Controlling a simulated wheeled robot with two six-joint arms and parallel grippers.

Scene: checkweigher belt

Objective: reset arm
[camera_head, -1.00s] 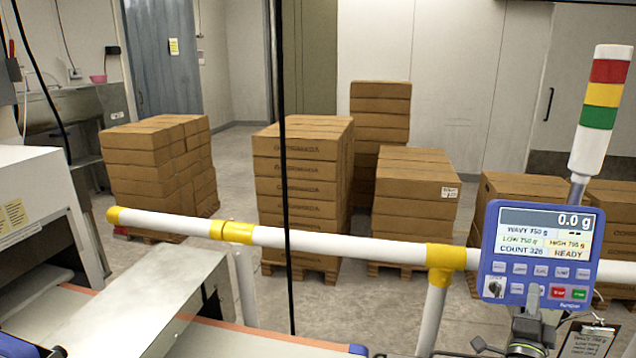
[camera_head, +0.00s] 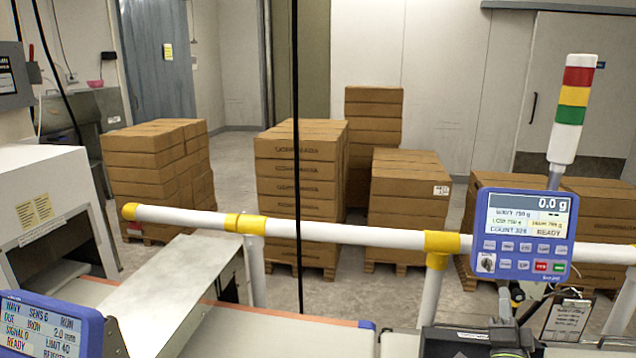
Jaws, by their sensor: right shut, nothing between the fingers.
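My left gripper is not in view. The weigher display reads 0.0 g and READY.
A white rail with yellow joints (camera_head: 340,234) crosses behind the belt. A second blue display (camera_head: 45,328) stands at bottom left, near a metal plate (camera_head: 172,290). A light tower (camera_head: 571,108) and clipboard (camera_head: 567,318) are at right. Stacked cartons (camera_head: 300,180) stand beyond the rail.

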